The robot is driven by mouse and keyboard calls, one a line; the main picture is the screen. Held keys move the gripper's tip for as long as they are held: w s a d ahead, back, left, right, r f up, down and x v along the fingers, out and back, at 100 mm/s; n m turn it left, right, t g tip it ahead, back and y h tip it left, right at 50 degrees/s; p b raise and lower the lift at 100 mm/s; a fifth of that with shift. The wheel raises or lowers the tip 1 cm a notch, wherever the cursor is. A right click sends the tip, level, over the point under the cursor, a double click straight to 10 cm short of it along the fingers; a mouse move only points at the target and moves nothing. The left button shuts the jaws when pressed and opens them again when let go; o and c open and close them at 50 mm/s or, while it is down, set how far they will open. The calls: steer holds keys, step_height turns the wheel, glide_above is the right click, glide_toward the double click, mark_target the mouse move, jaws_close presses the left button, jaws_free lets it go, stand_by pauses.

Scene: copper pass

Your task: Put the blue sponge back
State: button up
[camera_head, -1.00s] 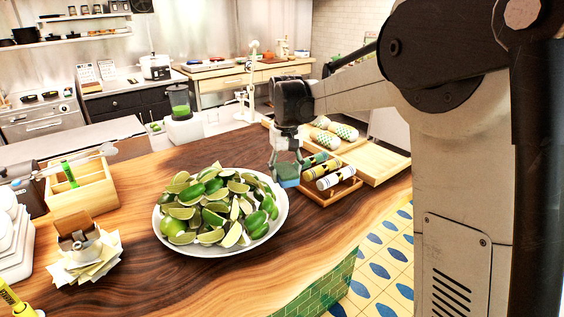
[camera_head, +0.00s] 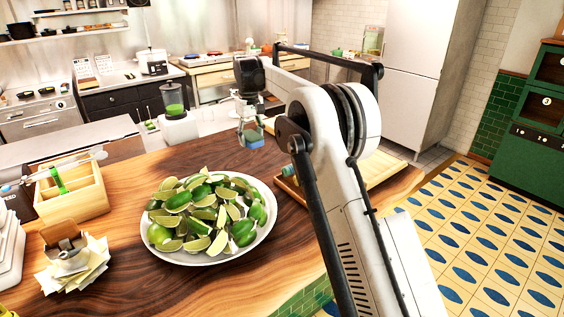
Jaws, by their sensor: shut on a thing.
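My gripper (camera_head: 250,136) hangs pointing down above the wooden counter (camera_head: 200,292), behind the plate of limes. It is shut on the blue sponge (camera_head: 255,143), whose lower part shows below the fingers. The sponge is held in the air, apart from the counter as far as I can tell.
A round plate (camera_head: 193,259) heaped with cut limes (camera_head: 205,210) stands in front of the gripper. A blender (camera_head: 176,114) is left of it. A wooden box (camera_head: 75,207) and a paper-filled holder (camera_head: 72,262) stand at left. My arm hides most of the wooden trays (camera_head: 290,188) at right.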

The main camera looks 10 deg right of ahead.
steer(key=p, duration=0.1)
glide_above(281, 165)
step_height(281, 165, down, 6)
steer(key=shift+f, duration=0.1)
steer(key=shift+f+p, duration=0.4)
steer(key=shift+f, duration=1.6)
steer(key=shift+f, duration=0.1)
steer(key=shift+f, duration=0.1)
steer(key=o, duration=1.2)
step_height(281, 165, up, 13)
steer(key=shift+f+b, duration=0.2)
steer(key=shift+b, duration=0.25)
